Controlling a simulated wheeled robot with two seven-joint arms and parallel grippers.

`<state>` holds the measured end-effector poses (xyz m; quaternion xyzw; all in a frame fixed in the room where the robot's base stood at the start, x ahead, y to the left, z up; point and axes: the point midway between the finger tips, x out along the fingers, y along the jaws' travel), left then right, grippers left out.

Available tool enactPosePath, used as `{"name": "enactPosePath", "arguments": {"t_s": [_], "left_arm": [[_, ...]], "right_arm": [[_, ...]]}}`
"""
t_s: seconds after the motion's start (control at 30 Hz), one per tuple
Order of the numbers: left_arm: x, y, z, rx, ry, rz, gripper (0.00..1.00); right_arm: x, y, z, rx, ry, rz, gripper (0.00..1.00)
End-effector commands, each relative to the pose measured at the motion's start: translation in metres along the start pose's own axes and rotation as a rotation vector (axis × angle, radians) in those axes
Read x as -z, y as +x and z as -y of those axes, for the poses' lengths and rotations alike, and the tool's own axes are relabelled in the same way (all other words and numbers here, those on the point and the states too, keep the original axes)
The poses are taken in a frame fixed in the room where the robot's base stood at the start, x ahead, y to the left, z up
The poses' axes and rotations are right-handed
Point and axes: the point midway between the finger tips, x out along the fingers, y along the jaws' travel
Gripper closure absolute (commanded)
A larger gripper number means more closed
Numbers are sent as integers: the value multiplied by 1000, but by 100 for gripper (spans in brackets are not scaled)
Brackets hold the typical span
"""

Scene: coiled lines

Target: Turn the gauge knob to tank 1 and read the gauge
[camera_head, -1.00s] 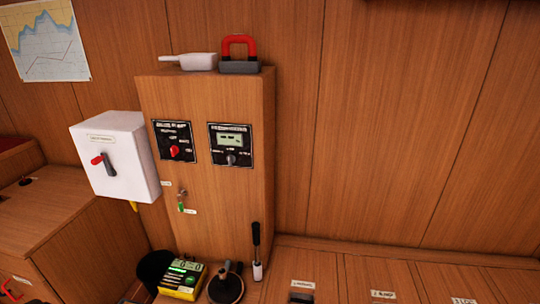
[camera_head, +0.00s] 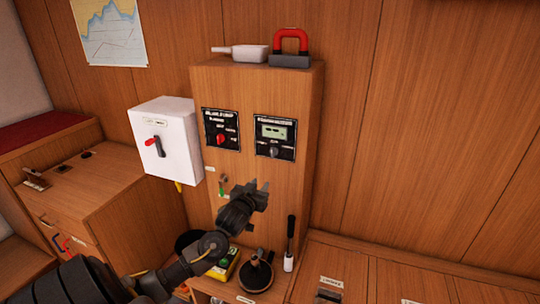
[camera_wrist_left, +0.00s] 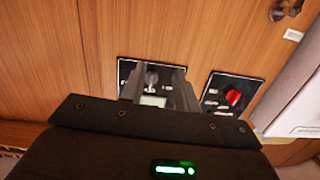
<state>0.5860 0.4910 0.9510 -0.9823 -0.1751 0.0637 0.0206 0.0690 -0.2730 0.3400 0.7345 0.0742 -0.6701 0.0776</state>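The gauge panel (camera_head: 275,137) is a black plate on the upright wooden cabinet. It has a small greenish display (camera_head: 273,131) and a grey gauge knob (camera_head: 274,152) below it; the lettering is too small to read. My left gripper (camera_head: 262,187) is in front of the cabinet, below the gauge panel and apart from it. In the left wrist view the gauge knob (camera_wrist_left: 151,79) shows between the two spread fingers, which are empty; part of the panel is hidden behind them. My right gripper is out of view.
A black panel with a red knob (camera_head: 221,139) is left of the gauge. A white switch box (camera_head: 165,140) juts out further left. A key-like item (camera_head: 222,184) is below. A yellow device (camera_head: 225,265) and a dark round-based item (camera_head: 257,273) stand low, near my arm.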

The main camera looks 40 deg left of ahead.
Motion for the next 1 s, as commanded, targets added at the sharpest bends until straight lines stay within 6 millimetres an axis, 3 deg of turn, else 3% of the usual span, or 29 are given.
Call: {"name": "enactPosePath", "arguments": {"t_s": [0.03,0.1,0.2,0.47,1.0], "left_arm": [[28,-6,0,-7,-19,-44,69],[53,-12,0,-12,-41,-84,69],[71,-17,0,-16,-59,-114,69],[77,-10,0,-16,-63,-120,69],[87,78,-1,-15,-62,-119,69]], "right_arm": [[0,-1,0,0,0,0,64],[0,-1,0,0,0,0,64],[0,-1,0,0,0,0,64],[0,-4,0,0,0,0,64],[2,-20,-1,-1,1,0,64]]}}
